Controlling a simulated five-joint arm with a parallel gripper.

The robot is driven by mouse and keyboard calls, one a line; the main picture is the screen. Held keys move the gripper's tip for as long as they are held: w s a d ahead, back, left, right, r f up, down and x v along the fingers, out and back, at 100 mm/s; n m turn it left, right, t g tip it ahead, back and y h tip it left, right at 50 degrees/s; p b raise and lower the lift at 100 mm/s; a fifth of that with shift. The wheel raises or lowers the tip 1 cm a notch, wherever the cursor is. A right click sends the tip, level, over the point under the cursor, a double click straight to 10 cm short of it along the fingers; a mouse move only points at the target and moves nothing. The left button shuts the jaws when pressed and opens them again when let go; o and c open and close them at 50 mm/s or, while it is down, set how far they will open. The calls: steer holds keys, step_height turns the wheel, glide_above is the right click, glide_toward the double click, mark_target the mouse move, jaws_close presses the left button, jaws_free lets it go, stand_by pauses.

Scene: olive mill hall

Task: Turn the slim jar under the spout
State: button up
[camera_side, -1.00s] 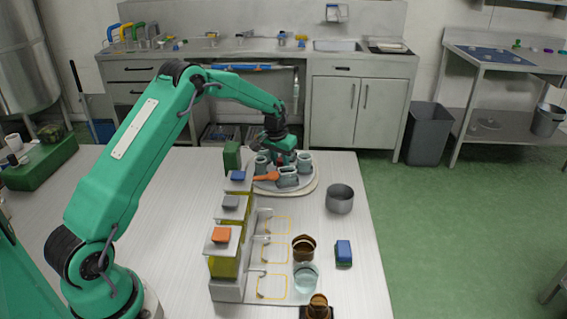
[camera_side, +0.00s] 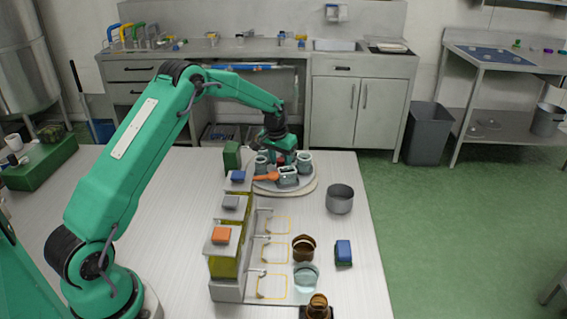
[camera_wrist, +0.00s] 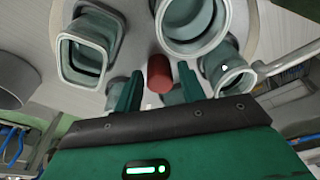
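A round pale turntable (camera_side: 309,188) stands at the far end of the table with several grey-green jars on it. An orange spout (camera_side: 266,177) points over it from the left. In the wrist view I see a square-mouthed jar (camera_wrist: 64,51), a wide round jar (camera_wrist: 218,38) and a smaller jar (camera_wrist: 215,63); I cannot tell for sure which one is slim. My gripper (camera_side: 285,157) is low among the jars. In the wrist view its green fingers (camera_wrist: 161,84) stand apart, with a red upright cylinder (camera_wrist: 159,72) between them and gaps on both sides.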

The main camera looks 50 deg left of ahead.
mark_target(281, 160)
steer(key=shift+r, duration=3.9)
steer(key=shift+o, duration=0.4)
steer(key=shift+f, duration=0.4)
steer(key=shift+f, duration=0.15)
steer(key=shift+f, duration=3.5)
steer(key=c, duration=0.7)
